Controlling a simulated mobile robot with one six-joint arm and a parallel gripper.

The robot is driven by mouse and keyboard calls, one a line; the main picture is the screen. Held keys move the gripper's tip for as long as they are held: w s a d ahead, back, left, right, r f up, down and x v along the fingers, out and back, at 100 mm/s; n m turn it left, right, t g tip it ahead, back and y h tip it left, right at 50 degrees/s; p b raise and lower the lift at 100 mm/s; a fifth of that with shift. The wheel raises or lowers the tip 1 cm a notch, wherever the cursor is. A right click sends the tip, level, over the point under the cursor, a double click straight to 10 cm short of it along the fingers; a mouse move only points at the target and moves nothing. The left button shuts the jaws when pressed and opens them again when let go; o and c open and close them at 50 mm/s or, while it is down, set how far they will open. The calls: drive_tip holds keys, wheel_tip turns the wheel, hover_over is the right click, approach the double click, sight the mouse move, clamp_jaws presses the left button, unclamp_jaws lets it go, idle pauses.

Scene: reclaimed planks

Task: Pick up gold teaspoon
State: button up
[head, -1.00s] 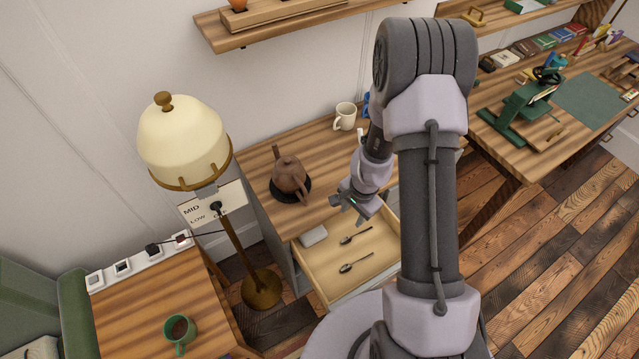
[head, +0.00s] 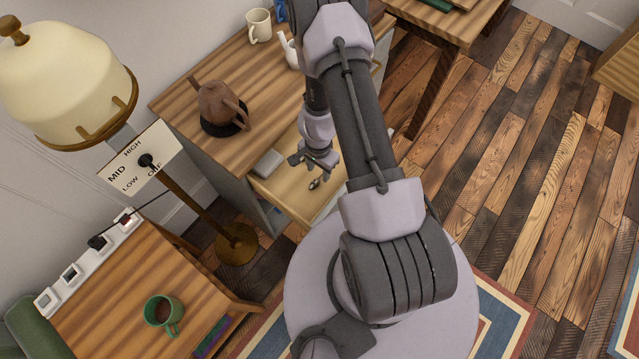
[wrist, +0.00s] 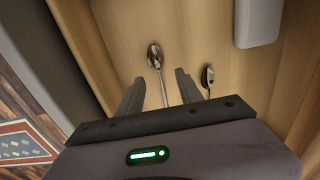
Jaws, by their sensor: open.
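An open wooden drawer (head: 283,193) holds two spoons. In the wrist view one spoon (wrist: 154,57) lies with its bowl just beyond my fingertips and its handle running back between them. A second, darker spoon (wrist: 208,77) lies to the right, outside the right finger. Both look greyish in this light, so I cannot tell which is the gold teaspoon. My gripper (wrist: 160,80) is open and empty, pointing down over the drawer. In the head view my gripper (head: 317,164) hides most of the drawer's contents, and one spoon bowl (head: 315,183) shows just below it.
A pale grey box (head: 267,163) lies in the drawer; it also shows in the wrist view (wrist: 258,22). A brown teapot (head: 221,105), a cream mug (head: 258,25) and a white pot (head: 289,52) stand on the cabinet top. A lamp (head: 65,85) stands to the left.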

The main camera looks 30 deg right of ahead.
sight(319, 178)
wheel_tip(319, 178, down, 4)
drive_tip(key=b, duration=0.3)
drive_tip(key=shift+r, duration=0.25)
clamp_jaws()
drive_tip(key=shift+p, duration=0.3)
